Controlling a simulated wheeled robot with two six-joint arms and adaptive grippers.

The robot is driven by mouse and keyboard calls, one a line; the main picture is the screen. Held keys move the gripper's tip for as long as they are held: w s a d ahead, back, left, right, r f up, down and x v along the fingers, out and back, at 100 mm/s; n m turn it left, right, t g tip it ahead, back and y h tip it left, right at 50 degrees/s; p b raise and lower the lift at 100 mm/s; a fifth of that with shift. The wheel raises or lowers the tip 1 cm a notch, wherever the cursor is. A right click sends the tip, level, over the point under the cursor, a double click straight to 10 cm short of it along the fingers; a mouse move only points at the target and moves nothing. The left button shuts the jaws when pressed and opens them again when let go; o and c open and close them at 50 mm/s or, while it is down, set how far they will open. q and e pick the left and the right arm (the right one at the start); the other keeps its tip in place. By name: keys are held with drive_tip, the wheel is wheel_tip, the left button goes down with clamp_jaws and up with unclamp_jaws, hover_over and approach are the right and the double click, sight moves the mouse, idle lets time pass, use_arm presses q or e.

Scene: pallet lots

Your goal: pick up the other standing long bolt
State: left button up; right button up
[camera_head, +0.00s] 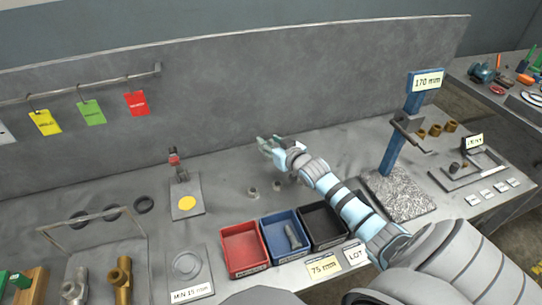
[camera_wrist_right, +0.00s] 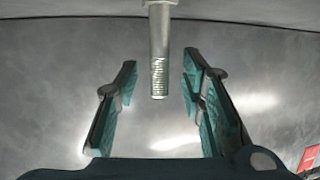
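A silver long bolt (camera_wrist_right: 158,50) shows at the top middle of the right wrist view, its threaded end pointing down the picture and its other end cut off by the frame. My right gripper (camera_head: 270,147) is open, with one finger on each side of the bolt and a visible gap to both. In the head view this gripper is over the back middle of the table, and I cannot make out the bolt there. Another bolt (camera_head: 294,237) lies in the blue bin (camera_head: 269,227). My left gripper is not in view.
Two small grey pieces (camera_head: 253,192) stand on the table behind the bins. A red bin (camera_head: 244,268) and a black bin (camera_head: 318,240) flank the blue one. A blue post (camera_head: 399,135) with a 170 mm sign stands right of my arm. A grey wall panel (camera_head: 260,95) rises behind.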

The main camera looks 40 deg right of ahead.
drive_tip(key=shift+r, duration=0.1)
clamp_jaws()
